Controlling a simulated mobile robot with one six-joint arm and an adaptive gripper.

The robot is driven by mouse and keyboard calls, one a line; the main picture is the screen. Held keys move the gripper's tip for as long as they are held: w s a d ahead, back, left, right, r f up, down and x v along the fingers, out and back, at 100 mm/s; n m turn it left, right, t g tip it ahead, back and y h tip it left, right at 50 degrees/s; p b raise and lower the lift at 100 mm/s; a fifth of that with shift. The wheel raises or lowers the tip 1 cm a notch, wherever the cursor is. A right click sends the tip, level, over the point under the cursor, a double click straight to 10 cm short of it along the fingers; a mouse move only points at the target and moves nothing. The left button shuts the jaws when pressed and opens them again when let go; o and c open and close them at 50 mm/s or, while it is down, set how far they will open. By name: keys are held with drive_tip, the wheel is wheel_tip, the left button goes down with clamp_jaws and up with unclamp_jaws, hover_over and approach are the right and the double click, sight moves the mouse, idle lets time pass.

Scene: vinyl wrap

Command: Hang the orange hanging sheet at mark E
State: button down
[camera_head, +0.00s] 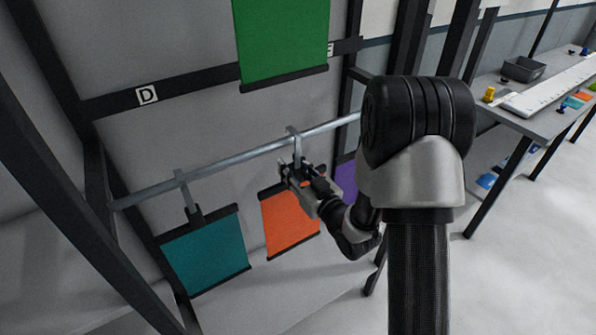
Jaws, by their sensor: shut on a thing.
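The orange hanging sheet (290,222) hangs below the metal rail (232,161), between a teal sheet and a purple sheet. Its hook (295,140) reaches up to the rail; I cannot tell whether it rests on it. My gripper (293,174) is shut on the orange sheet's hanger, just above the sheet's top bar. The mark E label (330,49) shows on the dark upper beam, partly hidden by the green sheet. The mark D label (148,96) is further left on the same beam.
A teal sheet (205,252) hangs on the rail at left. A purple sheet (346,182) is partly hidden behind my arm. A green sheet (283,40) hangs in front of the upper beam. A workbench (540,122) with a grey bin (523,68) stands at right.

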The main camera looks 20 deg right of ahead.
drive_tip(key=shift+w+a+f+b, duration=0.3)
drive_tip(key=shift+w+f+b, duration=0.45)
drive_tip(key=shift+w, duration=0.2)
drive_tip(key=c, duration=1.2)
unclamp_jaws()
